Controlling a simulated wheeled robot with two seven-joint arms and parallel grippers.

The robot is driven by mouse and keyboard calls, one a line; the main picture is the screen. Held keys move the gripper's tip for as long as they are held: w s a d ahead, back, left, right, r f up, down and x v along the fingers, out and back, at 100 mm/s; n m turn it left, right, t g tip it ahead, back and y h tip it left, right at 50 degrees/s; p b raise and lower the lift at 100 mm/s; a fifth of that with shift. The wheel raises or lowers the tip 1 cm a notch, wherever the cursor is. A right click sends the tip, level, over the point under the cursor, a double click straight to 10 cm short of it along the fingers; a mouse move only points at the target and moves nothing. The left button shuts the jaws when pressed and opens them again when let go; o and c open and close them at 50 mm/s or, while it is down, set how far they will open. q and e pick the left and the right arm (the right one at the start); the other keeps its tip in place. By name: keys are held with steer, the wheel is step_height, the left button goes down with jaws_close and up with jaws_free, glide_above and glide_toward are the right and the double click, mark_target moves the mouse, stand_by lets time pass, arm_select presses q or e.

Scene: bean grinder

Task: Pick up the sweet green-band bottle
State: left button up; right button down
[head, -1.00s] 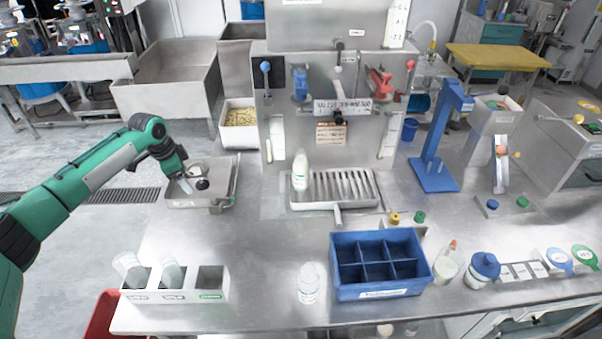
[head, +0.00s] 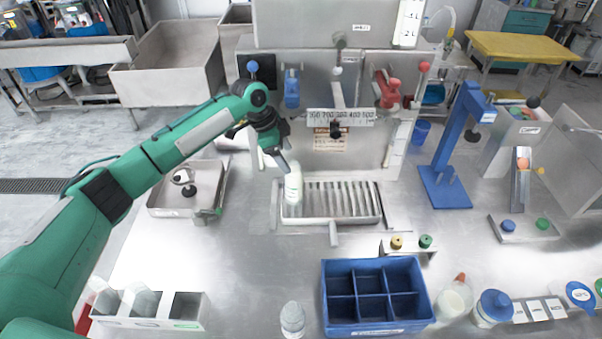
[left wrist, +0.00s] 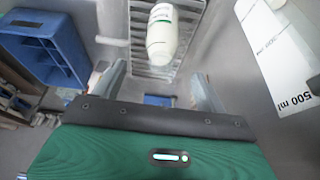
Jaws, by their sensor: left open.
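A white bottle (head: 293,187) stands at the left end of the ribbed drip tray (head: 340,222). In the left wrist view the bottle (left wrist: 162,38) shows a thin green band around its upper part. My left gripper (head: 284,164) is close to this bottle in the head view. In the left wrist view my left gripper (left wrist: 159,84) has its two fingers apart with nothing between them, and the bottle lies just beyond the fingertips. My right gripper is not in view.
A metal dispenser panel (head: 335,90) rises behind the drip tray. A blue divided crate (head: 324,300), another white bottle (head: 292,320) and a three-slot holder (head: 150,322) stand at the front. A shallow metal pan (head: 160,212) is at left.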

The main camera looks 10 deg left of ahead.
mark_target(291, 162)
arm_select(q)
steer(key=shift+w+d, duration=0.1)
steer(key=shift+d, duration=0.05)
steer(key=shift+d+f, duration=0.2)
steer(key=shift+f, duration=0.05)
steer(key=p+x, duration=0.1)
steer(key=x, duration=0.1)
steer(key=shift+d+f, duration=0.15)
steer(key=shift+f, duration=0.15)
steer(key=p+x, duration=0.1)
steer(key=x, duration=0.2)
steer(key=shift+w+f, duration=0.1)
steer(key=shift+f, duration=0.1)
steer(key=shift+d+f+p, duration=0.1)
steer(key=shift+f+p, duration=0.15)
steer(key=shift+p, duration=0.05)
steer(key=shift+c, duration=1.1)
jaws_close()
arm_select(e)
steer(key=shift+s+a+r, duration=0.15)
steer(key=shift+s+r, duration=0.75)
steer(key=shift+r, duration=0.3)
